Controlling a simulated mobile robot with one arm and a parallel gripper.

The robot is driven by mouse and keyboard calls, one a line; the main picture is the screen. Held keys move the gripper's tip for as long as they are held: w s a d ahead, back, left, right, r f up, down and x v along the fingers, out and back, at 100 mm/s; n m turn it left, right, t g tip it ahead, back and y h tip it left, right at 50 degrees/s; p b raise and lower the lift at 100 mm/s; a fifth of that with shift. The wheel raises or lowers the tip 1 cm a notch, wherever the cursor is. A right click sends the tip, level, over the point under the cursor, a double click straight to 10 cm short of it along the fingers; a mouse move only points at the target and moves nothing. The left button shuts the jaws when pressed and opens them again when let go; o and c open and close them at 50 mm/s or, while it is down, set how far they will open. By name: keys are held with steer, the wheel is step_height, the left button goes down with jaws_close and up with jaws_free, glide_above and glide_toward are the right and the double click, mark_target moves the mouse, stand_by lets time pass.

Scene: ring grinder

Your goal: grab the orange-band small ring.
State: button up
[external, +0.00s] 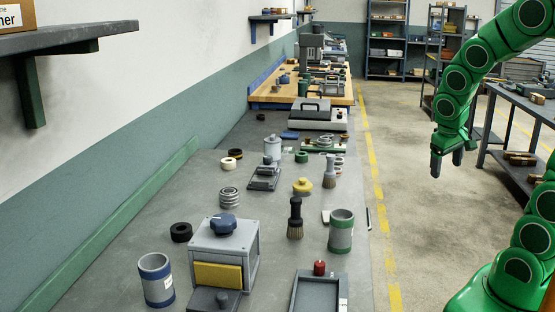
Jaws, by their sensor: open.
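A grey box with a blue knob (224,246), a blue-banded cup (156,279), a green-banded cup (341,231) and upright brushes (295,218) stand on the near bench. A dark table (520,100) is at the right. The floor aisle (415,225) is clear.

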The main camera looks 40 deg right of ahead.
steer(key=w+d+f+n+t, duration=0.1)
steer(key=w+d+t, duration=0.25)
steer(key=w, duration=0.65)
steer(key=w+d+f+n+t, duration=0.1)
steer(key=w+d+n+t, duration=0.3)
steer(key=w, duration=0.7)
steer(key=w+d+m+t, duration=0.15)
steer(key=w+d, duration=0.35)
steer(key=w, duration=0.5)
steer(key=w+a+f+n+y, duration=0.1)
steer(key=a+f+y, duration=0.1)
steer(key=f+y, duration=0.1)
steer(key=w+a+f+n+t+y, duration=0.1)
steer(key=w+a+f+n+y, duration=0.1)
steer(key=a+f+y, duration=0.1)
steer(key=w+a+f+n+y, duration=0.2)
steer(key=f+y, duration=0.2)
steer(key=shift+a+f+n, duration=0.25)
steer(key=shift+a+f, duration=0.05)
steer(key=shift+f, duration=0.05)
steer(key=shift+s+a+f+y, duration=0.15)
steer(key=shift+a+f+y, duration=0.1)
steer(key=shift+a+y, duration=0.25)
steer(key=shift+w+a+f, duration=0.1)
steer(key=shift+w, duration=0.1)
steer(key=shift+d+x, duration=0.2)
steer(key=shift+x, duration=3.35)
steer(key=shift+w+f, duration=0.1)
steer(key=shift+c, duration=0.4)
